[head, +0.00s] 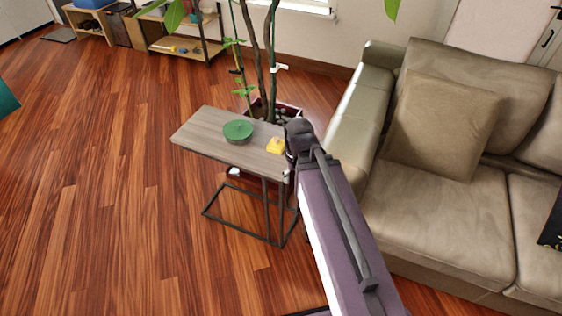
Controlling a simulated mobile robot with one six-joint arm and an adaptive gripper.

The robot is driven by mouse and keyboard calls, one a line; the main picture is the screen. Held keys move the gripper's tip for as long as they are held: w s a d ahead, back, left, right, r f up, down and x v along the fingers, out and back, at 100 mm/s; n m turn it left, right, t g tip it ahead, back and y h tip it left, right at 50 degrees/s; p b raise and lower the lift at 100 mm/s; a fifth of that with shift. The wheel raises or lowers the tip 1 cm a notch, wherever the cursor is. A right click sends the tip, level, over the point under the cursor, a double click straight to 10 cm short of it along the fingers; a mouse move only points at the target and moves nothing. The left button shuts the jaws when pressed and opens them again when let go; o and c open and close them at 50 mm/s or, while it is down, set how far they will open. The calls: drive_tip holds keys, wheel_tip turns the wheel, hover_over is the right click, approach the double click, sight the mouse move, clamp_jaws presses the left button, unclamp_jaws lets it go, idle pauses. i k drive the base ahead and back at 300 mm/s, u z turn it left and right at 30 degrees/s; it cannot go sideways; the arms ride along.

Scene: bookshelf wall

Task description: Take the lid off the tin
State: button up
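The tin (239,139) stands upright on the small grey side table (205,126). It is low and round, with a grey-green side. Its round green lid (238,129) covers the top. My arm reaches up from the bottom of the head view, and its dark joint is at the right end of the table, to the right of the tin. My gripper cannot be made out; it seems hidden behind or below my arm. Nothing of mine visibly touches the tin or the lid.
A yellow block-like object (276,146) lies on the table between the tin and my arm. A potted plant (273,107) with tall stems stands just behind the table. A beige sofa (440,210) fills the right side. The wooden floor to the left is clear.

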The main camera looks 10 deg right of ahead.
sight(237, 130)
drive_tip(key=k, duration=1.35)
drive_tip(key=u, duration=0.55)
drive_tip(key=i, duration=1.75)
drive_tip(key=z, duration=0.45)
